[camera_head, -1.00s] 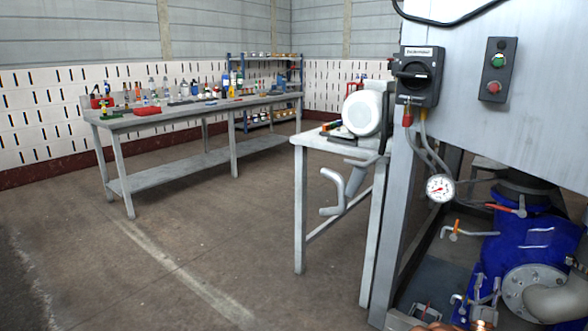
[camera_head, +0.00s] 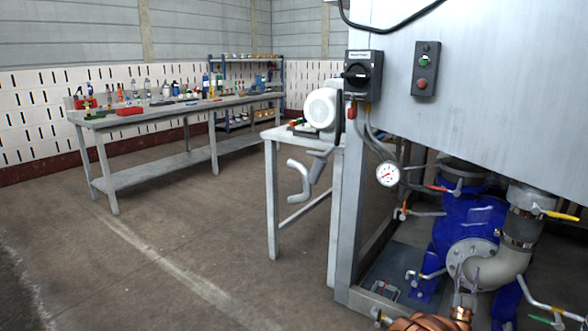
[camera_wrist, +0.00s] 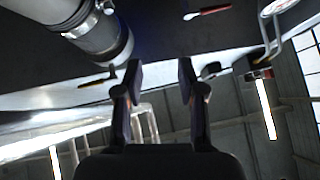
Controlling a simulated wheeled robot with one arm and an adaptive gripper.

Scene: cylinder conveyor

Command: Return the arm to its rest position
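My gripper (camera_wrist: 160,75) shows in the wrist view with its two dark fingers apart. Nothing is between the fingertips. In the head view, a copper-coloured part of my arm (camera_head: 428,323) shows at the bottom edge, in front of the machine's lower pipework. The wrist view looks tilted, with a grey pipe (camera_wrist: 98,30) at upper left and a red-handled valve lever (camera_wrist: 208,12) at the top.
A large grey machine cabinet (camera_head: 480,100) fills the right, with a blue pump (camera_head: 465,225), a gauge (camera_head: 388,173) and valve levers below. A small table (camera_head: 272,190) with a grey motor stands beside it. A long workbench (camera_head: 135,180) is farther left. The floor at left is clear.

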